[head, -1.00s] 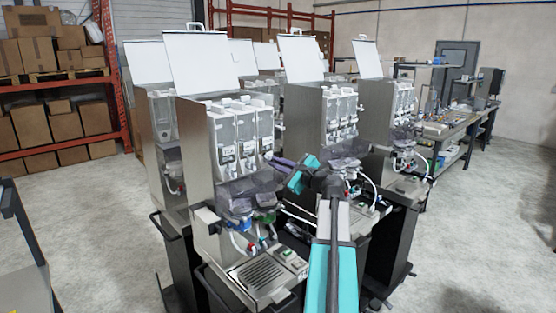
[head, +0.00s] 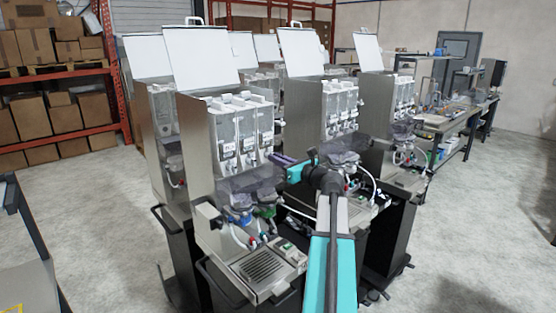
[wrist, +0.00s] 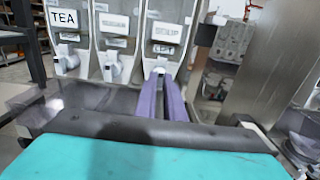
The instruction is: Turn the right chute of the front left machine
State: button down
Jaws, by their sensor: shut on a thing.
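The front left machine (head: 196,150) stands ahead, its lid raised, with three clear canisters side by side. In the wrist view the left canister reads TEA (wrist: 64,19), the middle label is blurred, and the right canister (wrist: 168,32) seems to read SOUP. My gripper (wrist: 160,74) has its two purple fingers shut on the white right chute (wrist: 158,70) at the foot of that canister. The fingers cover part of the chute, so its exact angle is unclear. The middle chute (wrist: 116,67) and left chute (wrist: 66,63) are free. In the head view my gripper (head: 271,157) reaches in from the right.
A dark translucent hood (wrist: 90,98) lies just below the fingers. A second machine (head: 311,115) stands close on the right, its steel side (wrist: 255,70) near my gripper. Mixing bowls, hoses and a drip tray (head: 262,268) are below. Open floor lies at the left front.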

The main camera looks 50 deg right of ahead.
dwell(0.3)
jog(key=c, duration=1.8)
grip_release()
jog(key=shift+c, duration=0.2)
jog(key=shift+s, duration=0.1)
jog(key=s+a+b, duration=0.1)
jog(key=s+b, duration=0.4)
jog(key=s, duration=0.8)
jog(key=shift+s, duration=0.3)
